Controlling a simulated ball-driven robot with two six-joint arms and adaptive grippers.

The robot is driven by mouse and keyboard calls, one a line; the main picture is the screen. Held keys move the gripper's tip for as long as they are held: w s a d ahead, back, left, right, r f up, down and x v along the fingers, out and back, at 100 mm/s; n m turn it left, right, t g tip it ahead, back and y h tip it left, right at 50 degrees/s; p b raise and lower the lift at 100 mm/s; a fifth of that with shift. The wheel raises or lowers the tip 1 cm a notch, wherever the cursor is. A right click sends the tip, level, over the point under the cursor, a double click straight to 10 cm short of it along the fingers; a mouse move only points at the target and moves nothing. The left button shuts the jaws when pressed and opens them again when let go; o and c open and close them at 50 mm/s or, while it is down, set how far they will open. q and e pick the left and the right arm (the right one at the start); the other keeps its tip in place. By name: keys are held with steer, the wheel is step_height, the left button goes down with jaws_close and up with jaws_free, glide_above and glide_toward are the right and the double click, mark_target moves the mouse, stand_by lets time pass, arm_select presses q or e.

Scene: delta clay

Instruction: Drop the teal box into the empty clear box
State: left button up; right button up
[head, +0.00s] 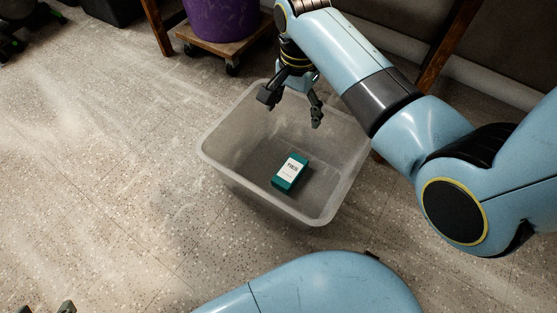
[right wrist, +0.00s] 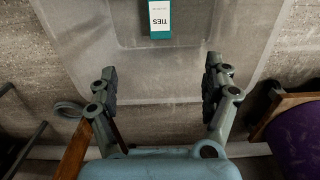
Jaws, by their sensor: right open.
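The teal box (head: 290,173) with a white label lies on the floor of the clear box (head: 215,157), near its front right part. The clear box is a translucent open bin on the floor, and nothing else shows in it. My right gripper (head: 291,110) is open and empty above the back part of the clear box, apart from the teal box. Only a small tip at the lower left may be my left gripper (head: 66,307).
A purple tub (head: 222,18) stands on a wooden dolly (head: 232,50) with casters behind the clear box. A wooden leg (head: 157,25) is left of it. The speckled floor (head: 100,170) to the left is free.

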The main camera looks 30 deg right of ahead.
step_height(320, 180, up, 4)
steer(key=shift+r, duration=0.2)
steer(key=shift+s+f, duration=0.1)
stand_by(0.3)
